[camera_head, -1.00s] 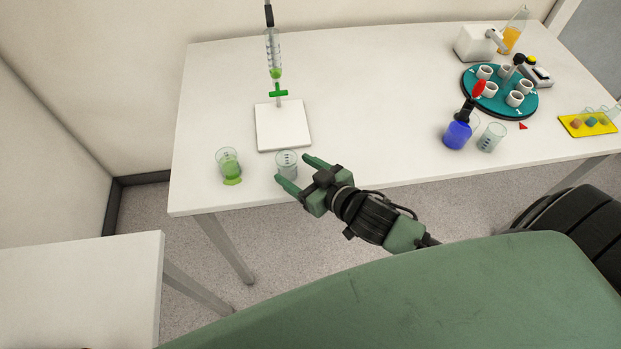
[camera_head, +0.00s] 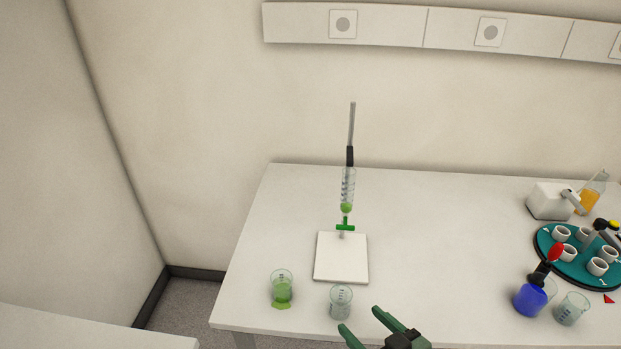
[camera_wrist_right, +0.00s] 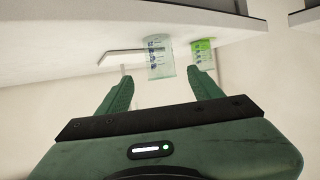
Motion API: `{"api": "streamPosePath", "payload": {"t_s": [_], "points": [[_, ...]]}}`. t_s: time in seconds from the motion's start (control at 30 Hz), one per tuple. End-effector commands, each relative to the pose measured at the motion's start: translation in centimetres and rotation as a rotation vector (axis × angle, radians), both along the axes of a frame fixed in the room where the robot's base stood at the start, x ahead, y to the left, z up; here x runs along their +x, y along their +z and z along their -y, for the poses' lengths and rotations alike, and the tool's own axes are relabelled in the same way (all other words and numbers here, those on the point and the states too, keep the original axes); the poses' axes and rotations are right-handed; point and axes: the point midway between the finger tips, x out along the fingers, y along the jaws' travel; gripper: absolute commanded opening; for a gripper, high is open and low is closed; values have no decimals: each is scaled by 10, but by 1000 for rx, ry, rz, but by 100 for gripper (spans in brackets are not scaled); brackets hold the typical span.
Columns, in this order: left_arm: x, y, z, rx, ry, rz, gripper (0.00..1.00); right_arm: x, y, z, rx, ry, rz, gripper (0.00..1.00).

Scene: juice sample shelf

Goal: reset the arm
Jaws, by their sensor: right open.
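My right gripper (camera_head: 364,326) is at the bottom edge of the head view, open and empty, with two green fingers apart. It is in front of a clear empty beaker (camera_head: 341,302), which stands at the table's front edge. In the right wrist view the open fingers (camera_wrist_right: 160,88) point toward the clear beaker (camera_wrist_right: 160,56), which is beyond the tips and not gripped. A beaker with green liquid (camera_head: 282,288) stands to its left, and also shows in the wrist view (camera_wrist_right: 203,52). My left gripper is not in view.
A white-based stand (camera_head: 341,262) holds a burette (camera_head: 348,188) with green liquid behind the clear beaker. At the right are a blue flask (camera_head: 529,299), another beaker (camera_head: 571,310), a teal carousel (camera_head: 570,266) of cups and a white device (camera_head: 548,201). The table's middle (camera_head: 440,250) is clear.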

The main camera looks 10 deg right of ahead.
Motion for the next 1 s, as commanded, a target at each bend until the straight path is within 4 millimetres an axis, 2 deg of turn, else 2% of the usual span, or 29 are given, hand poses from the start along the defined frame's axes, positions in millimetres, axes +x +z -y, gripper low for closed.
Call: {"api": "streamPosePath", "payload": {"t_s": [0.13,0.27,0.4,0.5,0.87,1.0], "points": [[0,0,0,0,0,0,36,-1,-4,5,-19,-39,-35,66],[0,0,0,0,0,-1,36,-12,-19,20,-78,-134,-163,66],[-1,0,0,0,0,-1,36,-43,-41,33,-152,-210,-375,66],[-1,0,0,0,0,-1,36,-67,-52,36,-187,-221,-505,66],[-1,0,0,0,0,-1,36,-148,-65,25,-237,-150,-866,66],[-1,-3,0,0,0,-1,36,-142,-105,24,-247,-141,-894,66]]}}
